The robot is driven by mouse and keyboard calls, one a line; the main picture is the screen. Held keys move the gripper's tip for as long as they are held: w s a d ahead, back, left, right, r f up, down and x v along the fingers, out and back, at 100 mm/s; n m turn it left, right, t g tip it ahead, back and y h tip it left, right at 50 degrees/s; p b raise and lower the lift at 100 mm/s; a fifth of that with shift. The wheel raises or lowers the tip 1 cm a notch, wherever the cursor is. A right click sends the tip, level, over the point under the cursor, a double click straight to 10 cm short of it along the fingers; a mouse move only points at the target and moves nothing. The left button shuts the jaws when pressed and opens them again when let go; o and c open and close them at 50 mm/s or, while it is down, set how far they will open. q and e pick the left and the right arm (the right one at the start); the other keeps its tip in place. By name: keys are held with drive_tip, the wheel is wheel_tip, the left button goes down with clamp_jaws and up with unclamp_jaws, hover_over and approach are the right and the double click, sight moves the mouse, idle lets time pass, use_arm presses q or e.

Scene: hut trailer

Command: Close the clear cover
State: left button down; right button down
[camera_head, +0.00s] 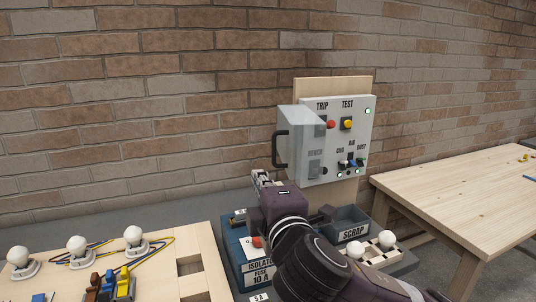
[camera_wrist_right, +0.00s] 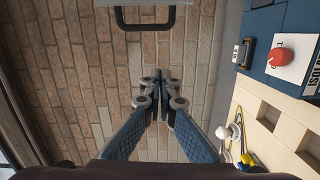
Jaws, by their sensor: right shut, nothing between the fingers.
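The clear cover (camera_head: 300,133) is a translucent, box-like lid on the left part of the grey control panel (camera_head: 358,122). It stands swung open, out from the panel face, with its black handle (camera_head: 280,150) at the left. The handle also shows at the top of the right wrist view (camera_wrist_right: 145,24). My right gripper (camera_head: 261,178) is below and slightly left of the handle, apart from it. Its fingers (camera_wrist_right: 161,76) are shut together and empty. The hinge is not clear to see. My left gripper is not in view.
Below the panel lie a blue tray with an isolator box (camera_head: 256,244) and a SCRAP bin (camera_head: 350,222). A wooden board with white bulbs (camera_head: 78,246) is at the left. A wooden table (camera_head: 470,190) is at the right. A brick wall stands behind.

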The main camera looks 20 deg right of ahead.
sight(290, 138)
drive_tip(key=w+d+r+p, duration=0.2)
drive_tip(key=w+d+p, duration=0.2)
drive_tip(key=w, duration=0.4)
drive_tip(key=shift+d, duration=0.3)
drive_tip(key=shift+w+a, duration=0.1)
drive_tip(key=shift+w, duration=0.05)
drive_tip(key=shift+n, duration=0.3)
